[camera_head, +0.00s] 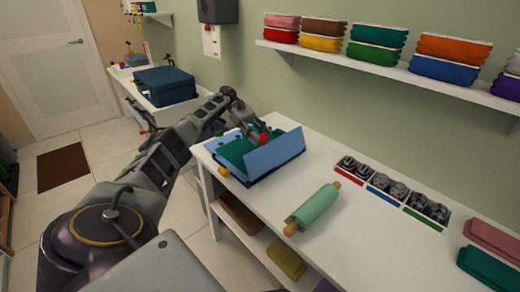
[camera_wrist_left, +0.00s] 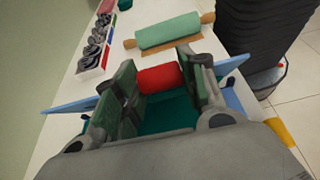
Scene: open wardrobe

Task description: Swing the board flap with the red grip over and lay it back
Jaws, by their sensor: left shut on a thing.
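The blue folding board (camera_head: 275,154) stands at the left end of the white table. Its near flap is raised and tilted, with its broad face toward the head camera. Green cloth (camera_head: 232,151) lies on the board behind and left of this flap. My left gripper (camera_head: 258,137) reaches down over the board and is shut on the red grip. The red grip (camera_wrist_left: 158,78) shows between the fingers in the left wrist view; in the head view the gripper and flap partly hide it. Blue board parts (camera_wrist_left: 72,107) stick out on both sides of the fingers. My right gripper is not in view.
A green rolling pin (camera_head: 314,206) lies right of the board. A tray (camera_head: 394,194) of dark rolled items stands farther right, with folded cloths (camera_head: 490,262) at the right edge. A shelf (camera_head: 390,72) of folded cloths hangs above.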

